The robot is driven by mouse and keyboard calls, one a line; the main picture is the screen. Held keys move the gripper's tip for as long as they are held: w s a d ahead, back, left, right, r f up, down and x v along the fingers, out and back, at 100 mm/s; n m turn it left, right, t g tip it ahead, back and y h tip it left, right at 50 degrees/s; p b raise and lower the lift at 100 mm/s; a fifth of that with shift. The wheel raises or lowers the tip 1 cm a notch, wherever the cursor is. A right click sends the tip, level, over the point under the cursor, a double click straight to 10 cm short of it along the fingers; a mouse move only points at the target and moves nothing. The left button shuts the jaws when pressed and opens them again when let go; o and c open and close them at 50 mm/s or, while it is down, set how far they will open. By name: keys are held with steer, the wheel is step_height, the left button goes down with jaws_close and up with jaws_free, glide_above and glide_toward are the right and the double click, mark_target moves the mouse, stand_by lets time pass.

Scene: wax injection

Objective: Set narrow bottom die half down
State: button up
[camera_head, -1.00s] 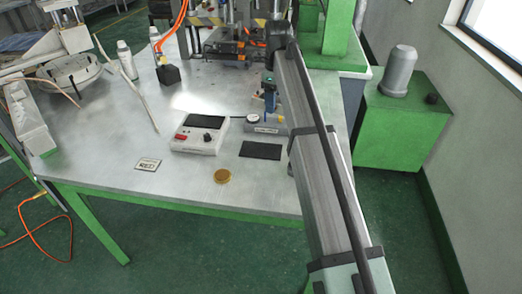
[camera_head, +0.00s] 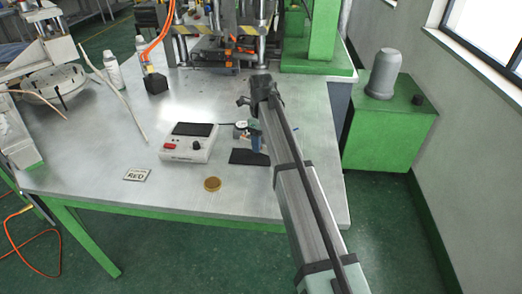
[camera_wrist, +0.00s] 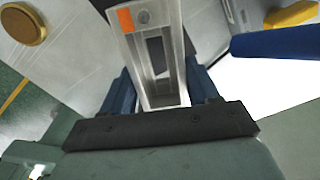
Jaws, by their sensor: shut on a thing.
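My gripper (camera_wrist: 160,95) is shut on a silver metal die half (camera_wrist: 137,48), with blue fingers on both sides of it. The die half has a recessed channel and an orange mark near its far end. In the head view my gripper (camera_head: 256,143) is over the bench near the dark mat (camera_head: 246,157). There the arm hides most of the grip, and I cannot make out the die half clearly. I cannot tell whether the die half touches the surface below.
A control box (camera_head: 189,142) stands left of the mat. A gold disc (camera_head: 212,184) and a "RED" card (camera_head: 137,175) lie near the front edge. The press (camera_head: 232,40) is at the back. The bench's left middle is mostly clear.

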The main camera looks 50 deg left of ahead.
mark_target(261, 157)
steer(key=shift+f, duration=2.3)
steer(key=shift+f, duration=0.1)
steer(key=o, duration=1.4)
step_height(261, 157, up, 12)
